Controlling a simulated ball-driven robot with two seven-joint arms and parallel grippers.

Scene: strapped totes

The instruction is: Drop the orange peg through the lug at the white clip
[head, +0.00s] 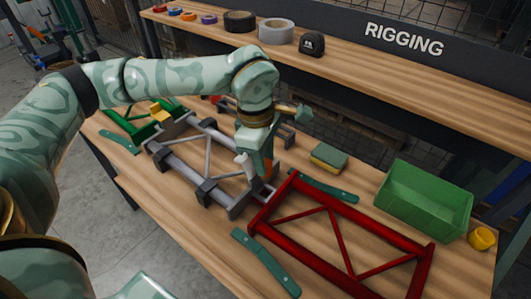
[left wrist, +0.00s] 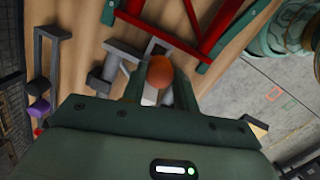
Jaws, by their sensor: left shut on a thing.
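My left gripper (head: 262,170) points down over the joint between the grey frame (head: 207,155) and the red frame (head: 340,235). In the left wrist view its two fingers (left wrist: 160,88) are shut on the orange peg (left wrist: 160,70), whose round head shows between them. A white piece (left wrist: 150,97), perhaps the white clip, shows just below the peg head; a white piece (head: 243,162) also shows beside the gripper in the head view. The lug and the peg's lower end are hidden, so I cannot tell whether the peg is in the lug. My right gripper is not in view.
A green frame (head: 140,124) lies at the left end of the bench. Teal bars (head: 265,262) lie in front and behind. A sponge (head: 328,157), a green bin (head: 425,197) and a yellow cup (head: 481,239) stand to the right. A grey rack (left wrist: 45,70) is behind the gripper.

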